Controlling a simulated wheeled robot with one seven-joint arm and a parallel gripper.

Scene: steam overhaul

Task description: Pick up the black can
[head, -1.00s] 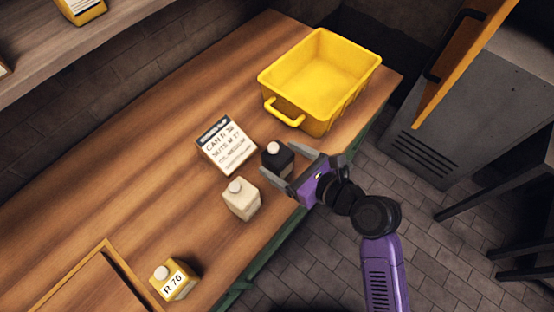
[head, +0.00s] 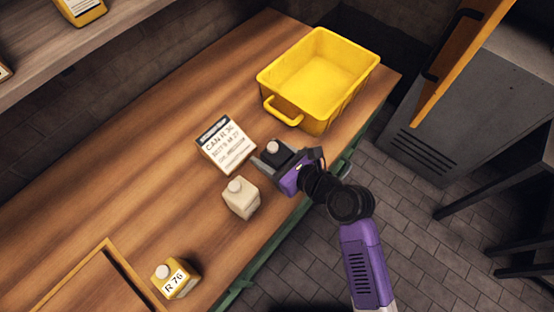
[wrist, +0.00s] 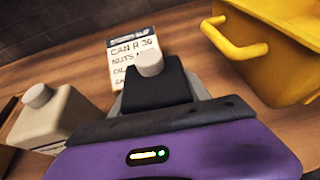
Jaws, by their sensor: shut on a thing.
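The black can (head: 273,154) with a pale cap stands on the wooden workbench, in front of the white card. My gripper (head: 274,162) is around it from the bench's front edge, with its jaws shut on the can's sides. In the wrist view the black can (wrist: 152,86) sits upright straight ahead between the grey fingers (wrist: 158,92). Its lower part is hidden behind the purple gripper body. I cannot tell from these views whether it is lifted off the bench.
A cream can (head: 241,200) stands close beside my gripper on the left. A printed card (head: 225,146) is behind the black can. A yellow bin (head: 285,112) is at the back right. A yellow can (head: 176,281) stands near the front left. Bare bench lies between them.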

